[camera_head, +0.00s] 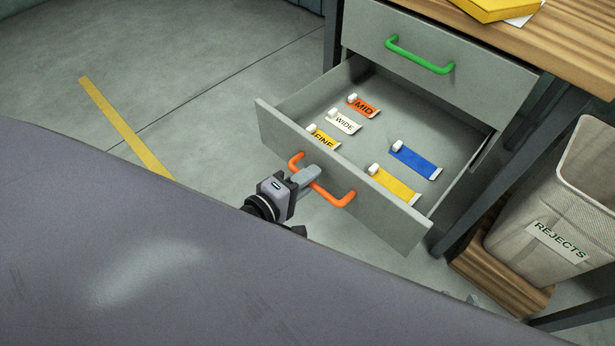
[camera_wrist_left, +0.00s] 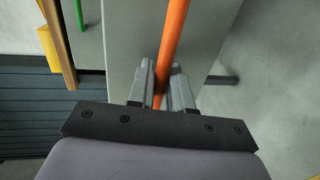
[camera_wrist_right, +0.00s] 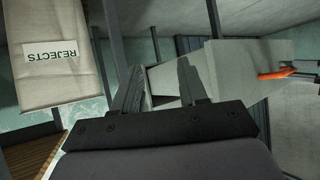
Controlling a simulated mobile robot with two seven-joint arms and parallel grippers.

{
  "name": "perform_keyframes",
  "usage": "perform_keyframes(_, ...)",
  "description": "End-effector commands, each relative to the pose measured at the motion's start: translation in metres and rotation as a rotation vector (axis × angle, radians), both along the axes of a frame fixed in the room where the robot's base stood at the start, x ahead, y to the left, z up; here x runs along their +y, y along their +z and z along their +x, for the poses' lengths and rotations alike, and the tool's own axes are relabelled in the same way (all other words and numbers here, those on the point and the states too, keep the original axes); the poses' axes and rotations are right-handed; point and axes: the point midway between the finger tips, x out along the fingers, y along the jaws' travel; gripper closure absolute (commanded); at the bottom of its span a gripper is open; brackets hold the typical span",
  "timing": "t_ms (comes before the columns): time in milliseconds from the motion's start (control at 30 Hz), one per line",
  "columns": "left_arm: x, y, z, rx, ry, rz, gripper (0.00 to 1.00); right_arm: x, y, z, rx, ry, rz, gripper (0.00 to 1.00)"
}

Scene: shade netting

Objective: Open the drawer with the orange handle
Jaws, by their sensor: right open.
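The lower drawer (camera_head: 345,190) is grey and stands pulled well out of the cabinet, its inside showing. Its orange handle (camera_head: 336,198) is on the front panel. My left gripper (camera_head: 308,177) is at the left-middle part of this handle. In the left wrist view, the left gripper's fingers (camera_wrist_left: 163,85) lie on both sides of the orange bar (camera_wrist_left: 172,35), close against it. My right gripper (camera_wrist_right: 160,80) is open and empty in the right wrist view, apart from the drawer. The orange handle (camera_wrist_right: 277,74) shows there at the right edge.
A drawer with a green handle (camera_head: 420,56) above is shut. Several labelled tags, one marked WIDE (camera_head: 343,122), lie in the open drawer. A REJECTS bin (camera_head: 545,220) stands at the right on a wooden board (camera_head: 500,281).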

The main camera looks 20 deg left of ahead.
Motion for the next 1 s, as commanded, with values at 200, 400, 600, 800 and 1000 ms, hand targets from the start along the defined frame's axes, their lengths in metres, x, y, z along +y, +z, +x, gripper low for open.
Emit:
perform_keyframes(200,0.000,0.000,0.000,0.001,-0.001,0.000,0.65,0.000,0.000,0.000,0.001,0.000,0.000,0.57)
perform_keyframes(400,0.001,0.000,-0.003,0.001,0.000,0.000,0.65,0.000,0.000,-0.001,0.002,0.000,0.000,0.57)
perform_keyframes(600,0.009,0.006,-0.025,0.004,-0.002,0.002,0.65,-0.001,0.003,-0.001,0.003,-0.002,0.000,0.57)
perform_keyframes(800,0.018,0.010,-0.051,0.004,-0.002,0.002,0.65,-0.004,0.000,-0.003,0.015,-0.009,-0.003,0.57)
perform_keyframes(1000,0.023,0.014,-0.064,0.002,-0.002,0.000,0.65,-0.008,-0.005,-0.005,0.026,-0.014,-0.009,0.57)
